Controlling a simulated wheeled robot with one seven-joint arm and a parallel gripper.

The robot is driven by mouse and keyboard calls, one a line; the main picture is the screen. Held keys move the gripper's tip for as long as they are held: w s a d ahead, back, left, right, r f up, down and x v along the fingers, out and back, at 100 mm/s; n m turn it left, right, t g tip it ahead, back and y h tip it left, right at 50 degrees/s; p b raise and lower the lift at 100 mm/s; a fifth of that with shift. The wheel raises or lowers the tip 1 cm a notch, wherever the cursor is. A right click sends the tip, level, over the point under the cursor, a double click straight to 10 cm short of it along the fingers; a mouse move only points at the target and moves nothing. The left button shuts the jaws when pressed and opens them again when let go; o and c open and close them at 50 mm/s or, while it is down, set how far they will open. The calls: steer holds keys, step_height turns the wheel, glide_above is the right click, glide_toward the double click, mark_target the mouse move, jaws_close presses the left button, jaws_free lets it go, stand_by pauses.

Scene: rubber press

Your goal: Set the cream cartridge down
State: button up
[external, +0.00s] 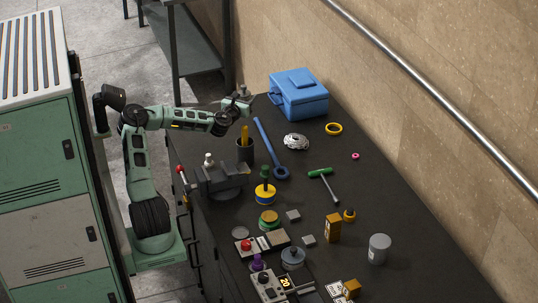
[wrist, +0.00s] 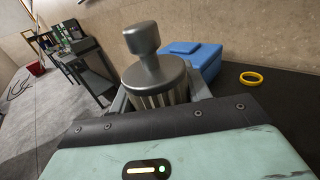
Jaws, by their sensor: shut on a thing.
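The cartridge (wrist: 158,75) is a dark grey metal piece with a knob on top and a paler ribbed lower body; it looks grey rather than clearly cream. It stands between the jaws of my gripper (external: 238,105), which is shut on it. Its lower end is hidden behind the gripper housing in the wrist view. In the external view my gripper is at the far left edge of the dark bench (external: 390,270), raised above it, and the cartridge is small and hard to make out there.
A blue box (external: 299,97) and a yellow ring (external: 334,129) lie right of my gripper. A dark cup (external: 245,152) with yellow rods, a vise (external: 220,181) and a blue wrench (external: 268,147) are nearer. A silver coil (external: 296,142) lies beyond the wrench.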

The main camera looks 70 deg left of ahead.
steer(key=w+d+r+m+t+h+p, duration=0.2)
steer(key=d, duration=0.4)
steer(key=w+d+r+m+t+h+p, duration=0.1)
steer(key=w+d+r+h, duration=0.1)
steer(key=d, duration=0.5)
steer(key=s+d+f+m+t+h+p, duration=0.1)
steer(key=s+d+f+m+h+p, duration=0.15)
steer(key=d+h, duration=0.45)
steer(key=s+d+f+m+t+h+p, duration=0.1)
steer(key=d+m+h+p, duration=0.2)
steer(key=d, duration=0.9)
steer(key=s+d+f+m+g+h+p, duration=0.2)
steer(key=s+d+f+m+h+p, duration=0.15)
steer(key=s+d, duration=0.55)
steer(key=s+d+f+m+g+h+p, duration=0.25)
steer(key=s+d+f+h, duration=0.2)
steer(key=s+d, duration=0.45)
steer(key=shift+m+t, duration=0.45)
steer(key=f+b, duration=0.1)
steer(key=f, duration=0.2)
steer(key=a+f+b, duration=0.1)
steer(key=f+b, duration=0.1)
steer(key=f, duration=0.1)
steer(key=s+f+b, duration=0.1)
steer(key=f+b, duration=0.1)
steer(key=f, duration=0.1)
steer(key=shift+s+a+f, duration=0.1)
steer(key=shift+a, duration=0.1)
steer(key=shift+f, duration=0.2)
